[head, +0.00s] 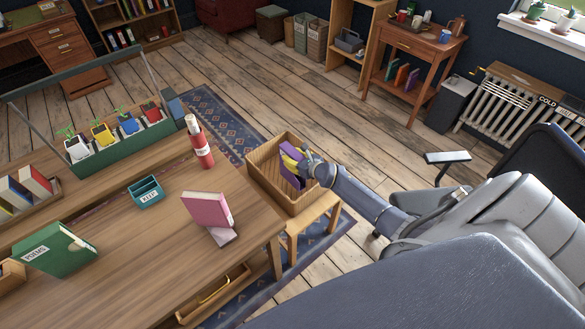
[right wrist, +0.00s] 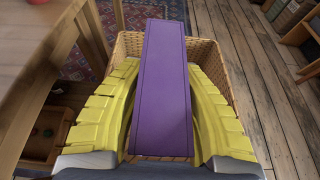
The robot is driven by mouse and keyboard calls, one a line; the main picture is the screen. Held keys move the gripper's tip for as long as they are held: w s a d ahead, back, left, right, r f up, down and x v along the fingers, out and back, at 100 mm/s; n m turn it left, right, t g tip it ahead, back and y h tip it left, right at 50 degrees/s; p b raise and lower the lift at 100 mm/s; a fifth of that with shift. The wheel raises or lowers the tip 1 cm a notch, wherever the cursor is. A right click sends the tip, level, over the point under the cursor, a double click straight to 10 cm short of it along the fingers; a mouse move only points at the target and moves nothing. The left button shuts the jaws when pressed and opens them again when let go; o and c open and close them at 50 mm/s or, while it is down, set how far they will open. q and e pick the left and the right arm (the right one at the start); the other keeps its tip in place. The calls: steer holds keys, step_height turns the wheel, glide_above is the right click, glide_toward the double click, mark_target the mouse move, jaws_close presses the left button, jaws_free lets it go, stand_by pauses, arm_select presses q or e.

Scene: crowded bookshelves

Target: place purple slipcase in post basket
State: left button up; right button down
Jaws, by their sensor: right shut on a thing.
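The purple slipcase (head: 291,169) is between the yellow fingers of my right gripper (head: 292,161), at the wicker basket. In the right wrist view the slipcase (right wrist: 164,85) stands lengthwise between both fingers of the gripper (right wrist: 163,110), which is shut on it. The wicker basket (head: 262,184) stands on a small wooden stool beside the table. In the right wrist view its rim (right wrist: 205,45) shows behind and around the slipcase. I cannot tell whether the slipcase touches the basket floor. My left gripper is not in view.
Floor is clear behind the basket.

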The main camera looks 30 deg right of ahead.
step_height(320, 180, down, 3)
steer(key=shift+a+r, duration=0.1)
steer(key=shift+r, duration=0.1)
steer(key=shift+d+f, duration=0.2)
steer(key=shift+f, duration=1.75)
steer(key=c, duration=1.1)
jaws_free()
steer(key=shift+f, duration=0.15)
steer(key=shift+o, duration=0.2)
